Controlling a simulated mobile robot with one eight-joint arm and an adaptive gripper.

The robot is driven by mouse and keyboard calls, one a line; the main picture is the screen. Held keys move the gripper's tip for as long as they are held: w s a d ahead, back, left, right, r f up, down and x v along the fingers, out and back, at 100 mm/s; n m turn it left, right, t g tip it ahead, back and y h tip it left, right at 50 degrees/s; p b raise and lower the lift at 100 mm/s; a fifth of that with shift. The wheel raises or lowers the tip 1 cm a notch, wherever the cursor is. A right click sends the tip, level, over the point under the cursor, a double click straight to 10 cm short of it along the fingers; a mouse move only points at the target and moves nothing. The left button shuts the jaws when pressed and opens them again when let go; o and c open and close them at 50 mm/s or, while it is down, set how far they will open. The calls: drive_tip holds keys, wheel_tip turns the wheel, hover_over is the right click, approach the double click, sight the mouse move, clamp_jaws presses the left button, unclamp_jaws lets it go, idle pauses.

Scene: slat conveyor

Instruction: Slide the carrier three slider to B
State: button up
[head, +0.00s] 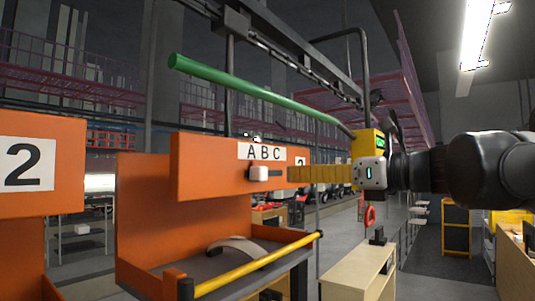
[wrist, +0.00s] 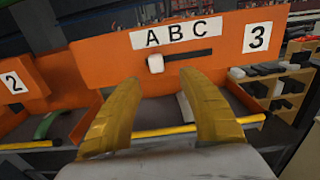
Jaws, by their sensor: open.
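Carrier three (wrist: 110,68) is orange with an ABC label and a 3 plate; it also shows in the head view (head: 205,160). Its slider (wrist: 156,63) is a white knob at the left end of a dark horizontal slot, under the A. The slider also shows in the head view (head: 258,173). My gripper (wrist: 162,78) is open, its yellow fingers pointing at the panel, with the knob between the fingertips' directions. In the head view my gripper (head: 290,173) is level with the slider, a small gap to its right, and appears apart from it.
Carrier two (head: 38,165) hangs to the left. A yellow bar (head: 258,264) runs along the front of carrier three's tray, below my gripper. A green bar (head: 260,95) slants overhead. A wooden bench (head: 355,275) stands lower right.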

sight(265, 167)
drive_tip(key=x, duration=0.3)
drive_tip(key=r+p+x, duration=0.1)
drive_tip(key=x, duration=0.2)
drive_tip(key=p+x, duration=0.1)
drive_tip(key=x, duration=0.2)
drive_tip(key=shift+s+a+r, duration=0.1)
drive_tip(key=shift+a+r, duration=0.2)
drive_tip(key=shift+a, duration=0.2)
drive_tip(key=shift+w+a, duration=0.25)
drive_tip(key=shift+a, duration=0.2)
drive_tip(key=shift+w, duration=0.1)
drive_tip(key=shift+d+f, duration=0.1)
clamp_jaws()
